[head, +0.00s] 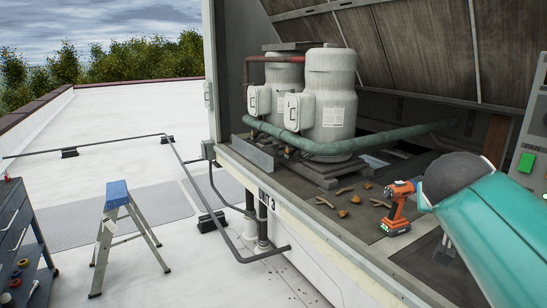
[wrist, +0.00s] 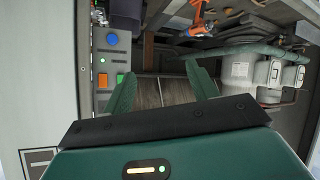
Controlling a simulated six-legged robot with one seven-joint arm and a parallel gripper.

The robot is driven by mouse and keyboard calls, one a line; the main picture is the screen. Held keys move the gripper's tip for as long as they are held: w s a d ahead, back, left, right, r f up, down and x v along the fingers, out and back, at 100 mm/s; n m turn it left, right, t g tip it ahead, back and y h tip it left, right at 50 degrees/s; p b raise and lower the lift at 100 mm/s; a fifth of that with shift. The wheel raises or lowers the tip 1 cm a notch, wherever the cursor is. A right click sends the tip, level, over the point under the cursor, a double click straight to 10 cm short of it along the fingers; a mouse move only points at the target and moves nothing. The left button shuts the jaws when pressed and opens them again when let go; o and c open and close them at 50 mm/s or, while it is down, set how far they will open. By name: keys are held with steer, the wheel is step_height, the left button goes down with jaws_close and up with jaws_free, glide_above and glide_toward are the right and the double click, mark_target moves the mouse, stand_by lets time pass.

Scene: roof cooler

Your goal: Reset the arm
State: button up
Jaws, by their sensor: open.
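My gripper (wrist: 162,80) shows in the wrist view with its two green fingers spread apart. Nothing is held between them. Behind the gap is a brown, ribbed panel surface. In the head view, part of my teal arm comes in from the right side, and the gripper itself cannot be made out there. An orange and black drill (head: 396,208) stands on the cooler's deck, close to the left of my arm in the head view. It also shows at the top of the wrist view (wrist: 197,18), apart from my fingers.
Two grey compressors (head: 332,100) with a green pipe (head: 300,143) stand inside the open housing. Brown debris (head: 343,213) lies on the deck. A control panel (head: 527,185) is at right. A stepladder (head: 117,215) and tool cart (head: 20,245) stand on the roof.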

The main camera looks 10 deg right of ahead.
steer(key=s+a+f+n+g+y, duration=0.1)
steer(key=s+a+f+n+y, duration=0.2)
steer(key=a+f, duration=0.7)
steer(key=s+a+f+n+g+y, duration=0.1)
steer(key=s+a+f+n+y, duration=0.2)
steer(key=a+f, duration=0.7)
steer(key=s+a+y, duration=0.2)
steer(key=a+y, duration=0.1)
steer(key=shift+s+f, duration=0.15)
steer(key=shift+s, duration=0.2)
steer(key=c, duration=0.4)
steer(key=shift+d, duration=0.1)
steer(key=shift+c, duration=0.4)
steer(key=shift+d, duration=0.1)
